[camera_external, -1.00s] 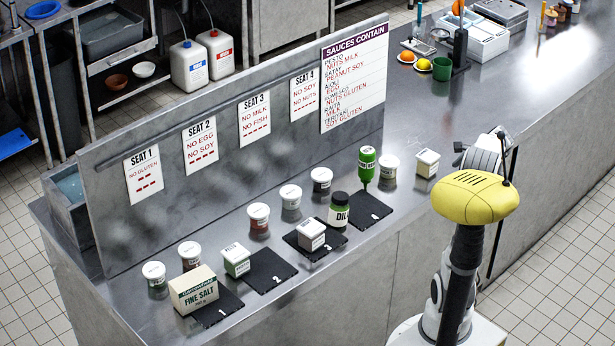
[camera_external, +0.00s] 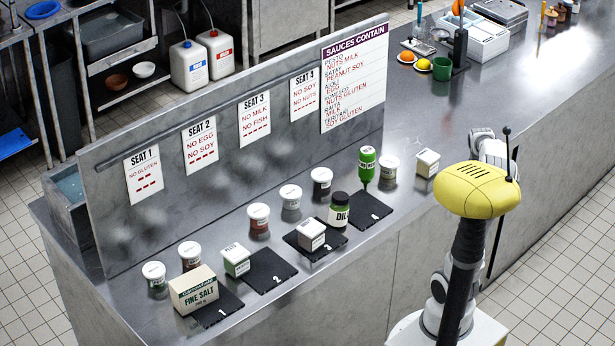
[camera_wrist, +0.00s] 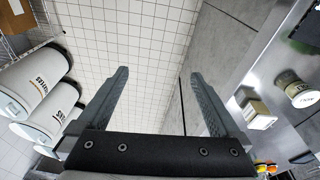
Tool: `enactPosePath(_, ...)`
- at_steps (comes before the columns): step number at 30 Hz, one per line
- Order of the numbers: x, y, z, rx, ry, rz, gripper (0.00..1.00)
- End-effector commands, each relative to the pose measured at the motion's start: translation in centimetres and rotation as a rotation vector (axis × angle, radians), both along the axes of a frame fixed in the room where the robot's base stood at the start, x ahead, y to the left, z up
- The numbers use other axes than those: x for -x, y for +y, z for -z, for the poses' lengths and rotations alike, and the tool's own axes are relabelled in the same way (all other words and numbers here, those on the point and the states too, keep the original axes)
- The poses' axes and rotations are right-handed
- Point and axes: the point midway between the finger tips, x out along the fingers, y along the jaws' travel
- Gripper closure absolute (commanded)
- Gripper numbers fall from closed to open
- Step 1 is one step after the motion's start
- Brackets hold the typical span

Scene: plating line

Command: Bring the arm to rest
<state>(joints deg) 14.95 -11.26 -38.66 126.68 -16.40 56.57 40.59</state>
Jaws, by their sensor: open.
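My gripper (camera_wrist: 158,95) shows in the wrist view with its two fingers wide apart and nothing between them. Beyond the fingers are the tiled floor and the side of the counter. In the external view my arm stands at the right, at the counter's front edge; its yellow part hides the gripper's fingers there. The arm is clear of the jars and slates on the counter (camera_external: 440,120).
Slates, such as the one marked 2 (camera_external: 268,270), lie along the counter with several jars. A white-lidded square tub (camera_external: 427,163) is nearest my arm. White containers (camera_wrist: 35,82) show left in the wrist view.

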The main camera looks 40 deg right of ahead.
Motion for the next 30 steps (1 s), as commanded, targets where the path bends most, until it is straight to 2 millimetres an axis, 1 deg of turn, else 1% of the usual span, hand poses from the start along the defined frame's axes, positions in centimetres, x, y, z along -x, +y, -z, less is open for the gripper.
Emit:
enactPosePath(1, -1.1, 2.6, -4.8, 0.071, -0.28, -0.129, 0.0)
enactPosePath(2, -2.2, 4.0, -4.5, 0.073, -0.288, -0.207, 0.0)
enactPosePath(3, -3.7, 6.1, -4.0, 0.075, -0.297, -0.318, 0.0)
enactPosePath(5, -5.6, 9.5, -3.2, 0.084, -0.309, -0.494, 0.0)
enactPosePath(6, -6.6, 11.9, -2.6, 0.092, -0.314, -0.618, 0.0)
enactPosePath(8, -7.7, 15.5, -1.7, 0.108, -0.318, -0.792, 0.0)
enactPosePath(9, -8.1, 17.7, -1.1, 0.12, -0.32, -0.9, 0.0)
enactPosePath(11, -8.4, 20.7, -0.3, 0.142, -0.32, -1.053, 0.0)
enactPosePath(12, -8.4, 22.6, 0.4, 0.155, -0.317, -1.146, 0.0)
enactPosePath(14, -8.3, 25.2, 1.5, 0.177, -0.31, -1.281, 0.0)
enactPosePath(15, -8.1, 26.8, 2.2, 0.195, -0.304, -1.367, 0.0)
enactPosePath(17, -7.6, 29.1, 3.4, 0.221, -0.296, -1.493, 0.0)
enactPosePath(18, -7.6, 29.3, 1.5, 0.225, -0.295, -1.51, 0.0)
enactPosePath(19, -7.7, 29.1, 0.3, 0.223, -0.295, -1.5, 0.0)
enactPosePath(23, -7.7, 29.0, -2.4, 0.221, -0.295, -1.494, 0.0)
enactPosePath(27, -7.7, 28.9, -5.6, 0.221, -0.295, -1.491, 0.0)
enactPosePath(30, -7.7, 28.9, -7.7, 0.221, -0.296, -1.49, 0.0)
